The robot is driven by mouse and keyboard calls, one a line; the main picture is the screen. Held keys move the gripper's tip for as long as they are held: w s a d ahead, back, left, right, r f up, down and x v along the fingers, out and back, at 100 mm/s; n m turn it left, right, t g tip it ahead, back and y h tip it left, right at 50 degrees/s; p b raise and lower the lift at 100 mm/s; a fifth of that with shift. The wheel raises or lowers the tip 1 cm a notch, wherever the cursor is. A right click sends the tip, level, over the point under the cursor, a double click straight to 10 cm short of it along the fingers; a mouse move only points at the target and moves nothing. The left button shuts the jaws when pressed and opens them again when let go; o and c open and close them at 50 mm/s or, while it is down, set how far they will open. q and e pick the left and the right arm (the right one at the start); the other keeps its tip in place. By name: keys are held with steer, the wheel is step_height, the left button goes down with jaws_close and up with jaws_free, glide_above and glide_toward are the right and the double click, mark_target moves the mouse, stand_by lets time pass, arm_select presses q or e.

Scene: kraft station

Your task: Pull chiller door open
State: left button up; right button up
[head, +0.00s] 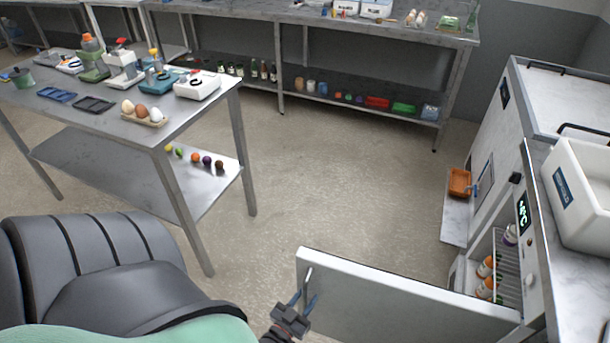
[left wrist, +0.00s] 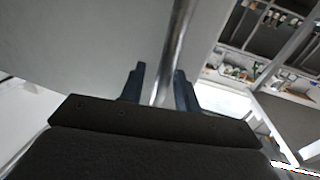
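The chiller door (head: 400,305) is a white panel that stands wide open, swung out from the chiller (head: 535,260) at the right. Its metal bar handle (head: 307,280) is at the door's free left end. My left gripper (head: 303,300) is at this handle. In the left wrist view the handle bar (left wrist: 176,45) runs between the two dark fingers of my left gripper (left wrist: 160,85). The fingers are apart, with a small gap visible beside the bar. Bottles with orange parts (head: 485,267) show inside the chiller. My right gripper is not in view.
A metal table (head: 190,120) with scales, eggs and trays stands at the left. A long shelved bench (head: 360,28) is along the back. An orange tray (head: 459,182) sits on a ledge by the chiller. The floor (head: 330,180) between them is clear.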

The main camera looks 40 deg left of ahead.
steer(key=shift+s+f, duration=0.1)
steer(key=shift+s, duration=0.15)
arm_select(q)
steer(key=shift+s, duration=0.1)
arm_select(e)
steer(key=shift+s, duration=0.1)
arm_select(q)
steer(key=shift+s+f, duration=0.1)
steer(key=shift+s, duration=0.15)
steer(key=s+d+b, duration=0.1)
steer(key=s, duration=0.6)
steer(key=shift+b, duration=0.4)
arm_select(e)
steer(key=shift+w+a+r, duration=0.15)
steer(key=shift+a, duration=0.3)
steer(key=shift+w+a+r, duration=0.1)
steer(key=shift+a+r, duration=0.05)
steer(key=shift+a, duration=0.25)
